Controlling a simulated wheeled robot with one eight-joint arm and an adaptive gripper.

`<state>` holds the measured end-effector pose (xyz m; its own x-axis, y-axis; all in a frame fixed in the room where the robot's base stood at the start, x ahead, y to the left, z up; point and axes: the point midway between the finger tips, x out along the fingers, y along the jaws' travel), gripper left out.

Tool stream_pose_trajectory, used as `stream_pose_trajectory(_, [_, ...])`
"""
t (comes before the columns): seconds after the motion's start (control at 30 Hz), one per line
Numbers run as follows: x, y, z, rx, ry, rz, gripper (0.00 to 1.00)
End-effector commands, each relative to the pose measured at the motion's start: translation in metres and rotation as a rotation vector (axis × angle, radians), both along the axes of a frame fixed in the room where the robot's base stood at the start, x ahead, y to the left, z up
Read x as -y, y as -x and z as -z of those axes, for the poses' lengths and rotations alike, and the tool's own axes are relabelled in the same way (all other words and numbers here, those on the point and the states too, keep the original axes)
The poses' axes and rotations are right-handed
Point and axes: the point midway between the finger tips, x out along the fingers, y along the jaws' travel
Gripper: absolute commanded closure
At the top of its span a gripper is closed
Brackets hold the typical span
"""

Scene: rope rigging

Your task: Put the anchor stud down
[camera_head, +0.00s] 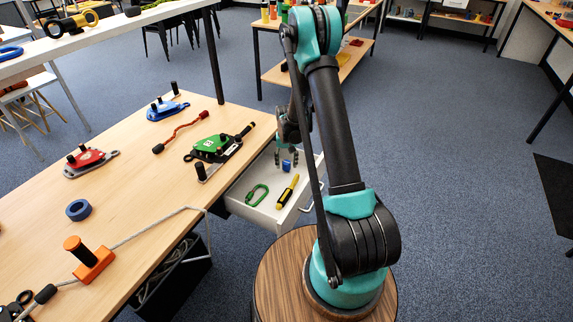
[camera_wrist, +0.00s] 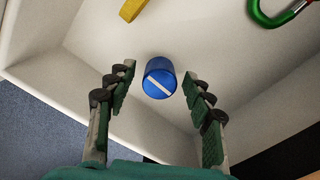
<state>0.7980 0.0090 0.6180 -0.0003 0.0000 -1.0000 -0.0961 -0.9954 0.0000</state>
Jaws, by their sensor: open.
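A short blue cylinder (camera_wrist: 160,78) with a white bar across its end face shows in the wrist view; I take it to be the anchor stud. It appears to stand in the open white drawer (camera_wrist: 225,55), end face towards the camera. In the head view the blue stud (camera_head: 286,165) sits near the drawer's far end. My gripper (camera_head: 287,158) is open above it, one finger on each side. In the wrist view a gap shows between the stud and both fingers. I cannot tell exactly how high the fingertips are above the drawer floor.
The drawer also holds a green carabiner (camera_head: 257,195) and a yellow-and-black tool (camera_head: 288,190). Its walls stand close around my gripper.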

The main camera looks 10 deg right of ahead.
Motion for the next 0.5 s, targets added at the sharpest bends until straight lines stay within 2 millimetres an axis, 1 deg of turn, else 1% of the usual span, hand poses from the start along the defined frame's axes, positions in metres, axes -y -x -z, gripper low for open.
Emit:
stream_pose_trajectory(0.17, [0.0, 0.0, -0.027, 0.0, 0.0, 0.0, 0.48])
stream_pose_trajectory(0.4, [0.0, 0.0, -0.074, 0.0, 0.0, 0.0, 0.48])
stream_pose_trajectory(0.5, [0.0, 0.0, -0.091, 0.0, 0.0, 0.0, 0.48])
